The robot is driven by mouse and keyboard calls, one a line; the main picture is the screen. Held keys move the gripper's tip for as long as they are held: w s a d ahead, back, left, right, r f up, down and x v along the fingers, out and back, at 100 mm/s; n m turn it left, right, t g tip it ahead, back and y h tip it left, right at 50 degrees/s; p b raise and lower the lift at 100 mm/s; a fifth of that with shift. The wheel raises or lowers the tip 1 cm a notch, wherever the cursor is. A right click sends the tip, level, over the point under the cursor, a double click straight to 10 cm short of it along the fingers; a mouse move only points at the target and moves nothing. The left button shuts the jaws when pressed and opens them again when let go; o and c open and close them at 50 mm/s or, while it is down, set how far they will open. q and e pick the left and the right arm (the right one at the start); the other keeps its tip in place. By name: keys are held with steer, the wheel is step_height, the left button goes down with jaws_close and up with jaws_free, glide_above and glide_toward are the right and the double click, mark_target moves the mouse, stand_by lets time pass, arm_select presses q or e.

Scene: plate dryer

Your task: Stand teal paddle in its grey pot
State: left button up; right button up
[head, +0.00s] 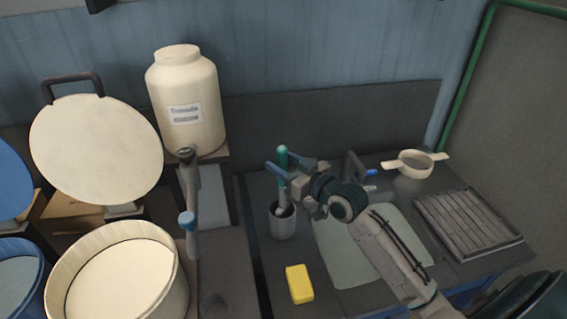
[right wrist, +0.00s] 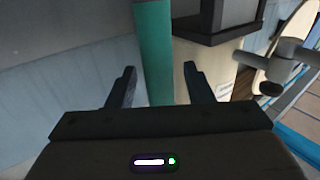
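The teal paddle (head: 283,158) stands upright with its lower end in the grey pot (head: 284,226); its teal upper part shows above my right gripper. My right gripper (head: 285,170) is at the paddle's upper part, above the pot, with its blue fingers apart. In the right wrist view the teal shaft (right wrist: 155,50) runs down between the two open fingers, with a gap on each side. The pot's inside is mostly hidden. My left gripper is not in view.
A yellow sponge (head: 299,284) lies in front of the pot. A pale basin (head: 350,262) is right of it, partly under my right arm. A slatted rack (head: 468,231) and a cream strainer (head: 414,161) are farther right. A grey post with a blue band (head: 191,195) stands left.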

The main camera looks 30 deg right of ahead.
steer(key=shift+r, duration=0.15)
steer(key=p+v, duration=0.6)
steer(key=v, duration=0.6)
steer(key=shift+p, duration=0.4)
steer(key=shift+s, duration=0.1)
stand_by(0.3)
